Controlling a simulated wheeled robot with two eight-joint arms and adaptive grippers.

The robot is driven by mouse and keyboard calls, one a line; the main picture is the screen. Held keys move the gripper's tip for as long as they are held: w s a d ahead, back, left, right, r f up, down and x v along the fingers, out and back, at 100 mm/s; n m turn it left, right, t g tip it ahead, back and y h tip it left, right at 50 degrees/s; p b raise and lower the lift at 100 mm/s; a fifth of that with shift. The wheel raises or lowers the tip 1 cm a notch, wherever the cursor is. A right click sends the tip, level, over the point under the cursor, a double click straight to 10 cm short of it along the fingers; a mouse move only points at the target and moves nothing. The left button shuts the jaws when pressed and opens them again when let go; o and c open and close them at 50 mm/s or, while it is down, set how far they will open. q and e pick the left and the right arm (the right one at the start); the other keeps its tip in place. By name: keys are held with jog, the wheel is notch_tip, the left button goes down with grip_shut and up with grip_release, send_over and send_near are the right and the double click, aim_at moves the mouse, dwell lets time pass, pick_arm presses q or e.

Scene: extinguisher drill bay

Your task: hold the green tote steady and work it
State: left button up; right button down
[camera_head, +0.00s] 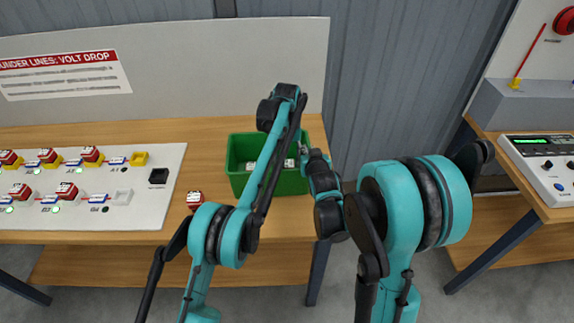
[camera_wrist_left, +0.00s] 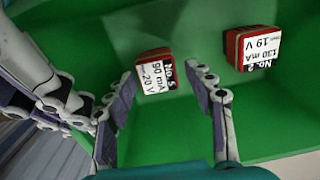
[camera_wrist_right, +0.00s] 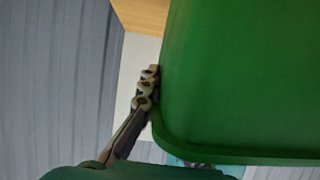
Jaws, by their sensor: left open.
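The green tote (camera_head: 236,166) stands on the wooden bench, right of the white board. Inside it, the left wrist view shows a red block labelled No. 5 (camera_wrist_left: 154,76) and another labelled No. 2 (camera_wrist_left: 252,48). My left gripper (camera_wrist_left: 162,82) is down in the tote, open, with its fingers on either side of the No. 5 block; contact is not clear. In the head view my left arm hides it. My right gripper (camera_head: 306,153) is at the tote's right wall. One finger (camera_wrist_right: 145,88) lies along the wall's edge in the right wrist view; the other is hidden.
A white board (camera_head: 95,215) with several red blocks in rows lies left of the tote. A red block (camera_head: 194,198) stands between them near the bench front. A grey instrument (camera_head: 545,165) stands on another bench at right.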

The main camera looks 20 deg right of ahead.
aim_at(287, 164)
pick_arm(q)
notch_tip(287, 164, up, 4)
jog(key=shift+s+d+r, duration=0.1)
jog(key=shift+d+r, duration=0.05)
jog(key=shift+w+a+r, duration=0.2)
jog(key=shift+a+r, duration=0.05)
jog(key=shift+r, duration=0.05)
jog(key=shift+s+d+f, duration=0.1)
jog(key=shift+s+d, duration=0.1)
pick_arm(e)
jog(key=shift+a, duration=0.1)
jog(key=c, duration=1.6)
grip_release()
jog(key=shift+c, duration=0.2)
jog(key=shift+s, duration=0.1)
